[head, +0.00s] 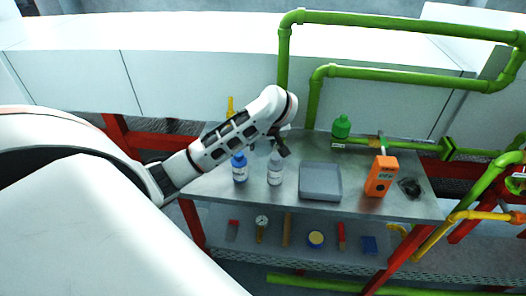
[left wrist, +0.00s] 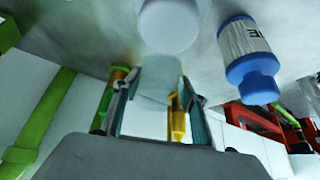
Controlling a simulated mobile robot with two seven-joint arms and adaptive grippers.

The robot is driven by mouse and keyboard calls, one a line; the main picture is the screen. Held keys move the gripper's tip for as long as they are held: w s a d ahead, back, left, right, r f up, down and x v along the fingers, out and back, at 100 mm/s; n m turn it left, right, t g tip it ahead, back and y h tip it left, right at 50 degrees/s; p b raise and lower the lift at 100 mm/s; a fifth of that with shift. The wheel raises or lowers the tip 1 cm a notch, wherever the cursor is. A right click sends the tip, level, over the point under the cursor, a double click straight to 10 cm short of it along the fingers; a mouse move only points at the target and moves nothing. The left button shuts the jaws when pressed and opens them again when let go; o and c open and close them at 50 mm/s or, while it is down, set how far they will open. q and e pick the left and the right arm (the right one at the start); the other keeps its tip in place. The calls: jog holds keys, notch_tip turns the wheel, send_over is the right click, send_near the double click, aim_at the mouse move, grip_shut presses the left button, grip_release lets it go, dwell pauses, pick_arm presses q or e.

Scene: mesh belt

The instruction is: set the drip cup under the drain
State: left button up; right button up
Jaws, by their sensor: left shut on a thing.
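My left gripper (head: 282,150) is over the back left of the steel table, just above a white bottle (head: 275,170). In the left wrist view its two fingers (left wrist: 157,112) are shut on a clear, whitish thing (left wrist: 161,78) that looks like the drip cup. In the head view I cannot make that cup out. A green pipe with a valve (head: 380,142) runs along the back right of the table; I cannot tell exactly where its drain opening is. My right gripper is not in view.
Several tools lie on the shelf below.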

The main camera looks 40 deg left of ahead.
aim_at(263, 151)
pick_arm(q)
jog(key=shift+f, duration=1.75)
jog(key=shift+f, duration=0.15)
jog(key=o, duration=1)
